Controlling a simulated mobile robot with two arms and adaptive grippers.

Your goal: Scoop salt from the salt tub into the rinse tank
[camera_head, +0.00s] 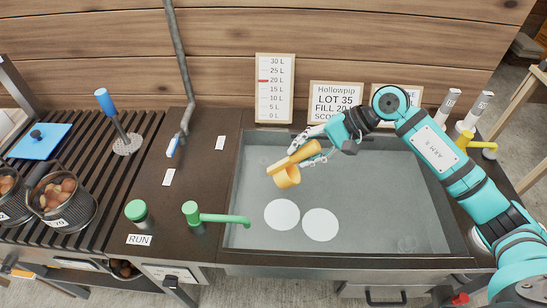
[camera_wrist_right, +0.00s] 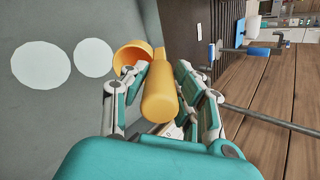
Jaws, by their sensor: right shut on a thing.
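My right gripper (camera_head: 308,148) is shut on the handle of a yellow scoop (camera_head: 287,178) and holds it over the rinse tank (camera_head: 375,215), toward its back left. The scoop also shows in the right wrist view (camera_wrist_right: 160,92), its handle between the fingers and its round cup beyond them. The cup looks tilted, and I see no salt in it. Two flat white round patches (camera_head: 282,214) (camera_head: 320,224) show in the tank. I cannot make out a salt tub. My left gripper is not in view.
A green tap (camera_head: 215,218) reaches over the tank's left rim, beside a green RUN knob (camera_head: 136,211). A scale board (camera_head: 274,88) and a lot sign (camera_head: 336,105) stand behind the tank. Pots of chestnuts (camera_head: 62,205) are at left. A yellow tap (camera_head: 470,140) is at right.

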